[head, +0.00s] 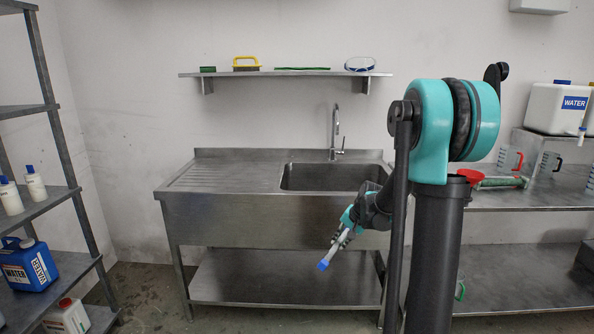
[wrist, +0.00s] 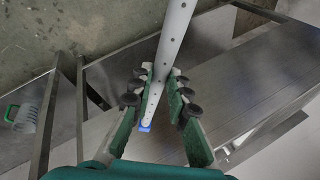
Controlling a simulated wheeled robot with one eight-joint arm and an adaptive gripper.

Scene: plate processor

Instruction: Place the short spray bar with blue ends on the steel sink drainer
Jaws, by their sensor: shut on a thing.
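The spray bar (wrist: 172,50) is a pale tube with a row of small holes. My gripper (wrist: 161,78) is shut on it, with the tube running between the two green-lined fingers. One blue end (wrist: 144,127) shows in the wrist view; the other end runs out of the picture. In the head view my gripper (head: 345,236) is in front of the sink unit, below its top, and the bar's blue end (head: 323,265) points down and left. The steel drainer (head: 222,177) is the ribbed, bare left part of the sink top.
The sink basin (head: 330,178) and tap (head: 335,135) are right of the drainer. A wall shelf (head: 290,74) with cleaning items hangs above. A rack (head: 60,200) with bottles stands left, and a steel table (head: 530,197) stands right. Floor is open left of the sink unit.

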